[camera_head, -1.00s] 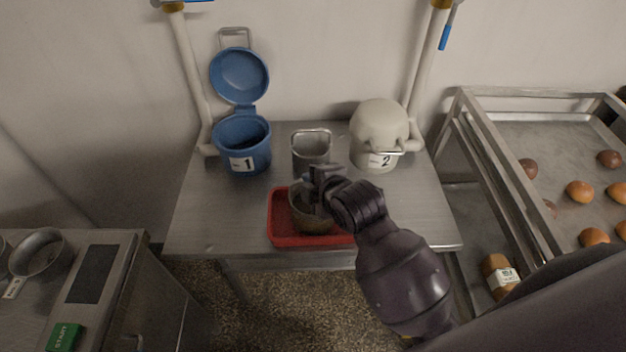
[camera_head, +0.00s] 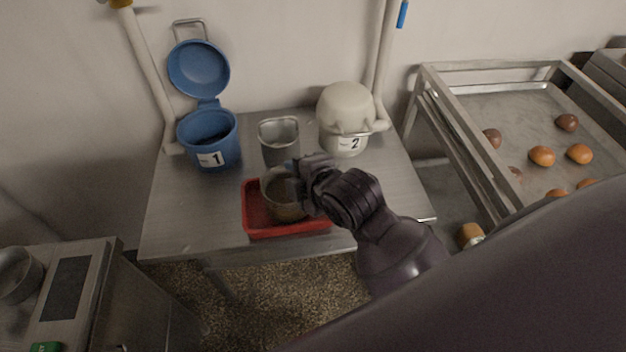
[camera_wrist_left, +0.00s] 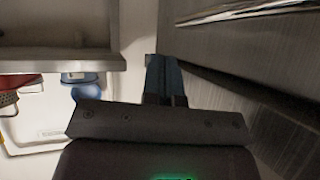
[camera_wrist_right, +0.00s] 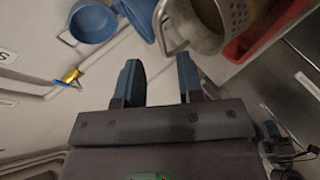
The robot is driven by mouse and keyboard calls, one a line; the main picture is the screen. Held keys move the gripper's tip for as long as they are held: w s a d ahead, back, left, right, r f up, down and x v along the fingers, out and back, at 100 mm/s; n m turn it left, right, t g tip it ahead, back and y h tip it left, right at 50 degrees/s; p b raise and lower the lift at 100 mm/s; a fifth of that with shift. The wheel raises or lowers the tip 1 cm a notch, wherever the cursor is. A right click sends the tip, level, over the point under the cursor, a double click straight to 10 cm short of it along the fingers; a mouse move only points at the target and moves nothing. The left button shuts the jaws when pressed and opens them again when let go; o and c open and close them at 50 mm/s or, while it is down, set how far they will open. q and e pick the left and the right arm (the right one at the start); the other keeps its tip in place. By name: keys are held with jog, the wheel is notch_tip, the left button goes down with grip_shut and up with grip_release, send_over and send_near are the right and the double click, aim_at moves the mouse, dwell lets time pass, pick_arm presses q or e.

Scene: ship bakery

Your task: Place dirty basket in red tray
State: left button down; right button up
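The dirty basket (camera_head: 284,207), a brownish perforated metal cup, stands in the red tray (camera_head: 288,231) at the front of the table. In the right wrist view the basket (camera_wrist_right: 229,14) shows its holes and a wire handle, beside the tray (camera_wrist_right: 262,32). My right gripper (camera_head: 292,172) is at the basket's upper right rim. In the right wrist view its fingers (camera_wrist_right: 158,82) are apart with nothing between them; the handle is just beyond the tips. My left gripper (camera_wrist_left: 163,78) has its fingers together, empty, away from the table top.
A cleaner metal basket (camera_head: 279,151) stands behind the tray. The open blue bin 1 (camera_head: 213,147) is at left, the cream bin 2 (camera_head: 346,110) at back right. A rack of buns (camera_head: 465,116) is at right. The table's left front is clear.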

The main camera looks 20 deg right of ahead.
jog(key=v, duration=0.6)
jog(key=shift+s, duration=0.2)
dwell(0.4)
